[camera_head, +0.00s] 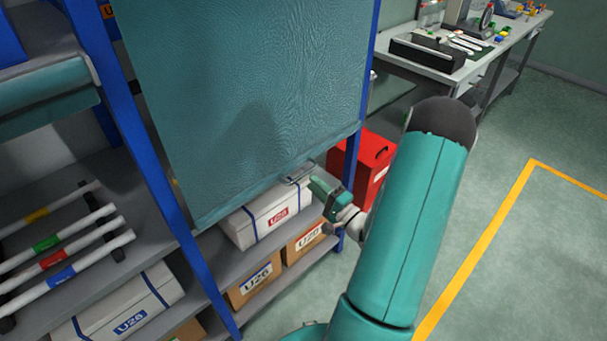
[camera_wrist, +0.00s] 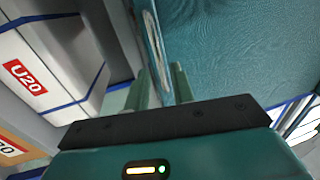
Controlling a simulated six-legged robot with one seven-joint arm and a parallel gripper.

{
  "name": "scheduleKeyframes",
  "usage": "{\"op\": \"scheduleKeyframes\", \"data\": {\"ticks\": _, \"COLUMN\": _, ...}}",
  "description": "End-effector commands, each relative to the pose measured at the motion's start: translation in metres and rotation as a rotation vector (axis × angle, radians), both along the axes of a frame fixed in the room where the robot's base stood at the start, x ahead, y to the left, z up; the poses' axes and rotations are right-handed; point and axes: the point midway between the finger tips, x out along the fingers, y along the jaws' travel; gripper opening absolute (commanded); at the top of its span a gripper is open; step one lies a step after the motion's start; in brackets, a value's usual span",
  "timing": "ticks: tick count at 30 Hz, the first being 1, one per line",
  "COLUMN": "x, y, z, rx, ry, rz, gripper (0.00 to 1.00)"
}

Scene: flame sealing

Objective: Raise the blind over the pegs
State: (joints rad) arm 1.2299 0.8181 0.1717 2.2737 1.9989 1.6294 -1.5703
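The teal blind (camera_head: 250,90) hangs lowered across the shelf bay between two blue posts. Its bottom hem has a small pale metal tab (camera_head: 298,172). No pegs show; the blind covers the bay behind it. My gripper (camera_head: 312,183) is at the hem, near its right end, beside the tab. In the wrist view the two fingers of my gripper (camera_wrist: 160,88) stand apart, with the blind's hem (camera_wrist: 157,60) between or just beyond them. I cannot make out contact. The blind's cloth (camera_wrist: 240,50) fills the upper right there.
Below the hem, a white box marked U20 (camera_head: 268,214) sits on a shelf above cardboard boxes (camera_head: 254,280). A red box (camera_head: 372,160) stands beside the right blue post (camera_head: 352,160). Another teal blind (camera_head: 45,88) is rolled up at left. Open floor (camera_head: 490,240) lies right.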

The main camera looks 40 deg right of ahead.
Motion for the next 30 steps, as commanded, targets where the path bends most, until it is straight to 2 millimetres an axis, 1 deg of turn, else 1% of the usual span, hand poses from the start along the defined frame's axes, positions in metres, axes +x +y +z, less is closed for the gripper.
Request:
{"op": "scheduleKeyframes", "data": {"ticks": 1, "x": 0.011, "y": 0.001, "z": 0.003, "rx": -0.002, "ry": -0.002, "rz": 0.005, "gripper": 0.24}}
{"op": "scheduleKeyframes", "data": {"ticks": 3, "x": 0.024, "y": 0.001, "z": 0.005, "rx": -0.002, "ry": -0.001, "rz": 0.004, "gripper": 0.24}}
{"op": "scheduleKeyframes", "data": {"ticks": 6, "x": 0.039, "y": 0.001, "z": 0.008, "rx": -0.003, "ry": -0.001, "rz": 0.003, "gripper": 0.24}}
{"op": "scheduleKeyframes", "data": {"ticks": 10, "x": 0.051, "y": 0.002, "z": 0.01, "rx": -0.001, "ry": -0.002, "rz": 0.002, "gripper": 0.24}}
{"op": "scheduleKeyframes", "data": {"ticks": 13, "x": 0.055, "y": 0.001, "z": 0.01, "rx": -0.001, "ry": 0.0, "rz": 0.002, "gripper": 0.24}}
{"op": "scheduleKeyframes", "data": {"ticks": 19, "x": 0.055, "y": 0.001, "z": 0.01, "rx": 0.0, "ry": 0.0, "rz": 0.001, "gripper": 0.24}}
{"op": "scheduleKeyframes", "data": {"ticks": 20, "x": 0.055, "y": 0.001, "z": 0.01, "rx": 0.0, "ry": 0.0, "rz": 0.001, "gripper": 0.23}}
{"op": "scheduleKeyframes", "data": {"ticks": 21, "x": 0.055, "y": 0.001, "z": 0.01, "rx": 0.0, "ry": 0.0, "rz": 0.001, "gripper": 0.15}}
{"op": "scheduleKeyframes", "data": {"ticks": 23, "x": 0.055, "y": 0.001, "z": 0.01, "rx": 0.0, "ry": 0.0, "rz": 0.001, "gripper": 0.03}}
{"op": "scheduleKeyframes", "data": {"ticks": 24, "x": 0.055, "y": 0.001, "z": 0.01, "rx": 0.0, "ry": 0.0, "rz": 0.001, "gripper": 0.0}}
{"op": "scheduleKeyframes", "data": {"ticks": 30, "x": 0.055, "y": 0.001, "z": 0.011, "rx": -0.001, "ry": 0.0, "rz": 0.001, "gripper": 0.0}}
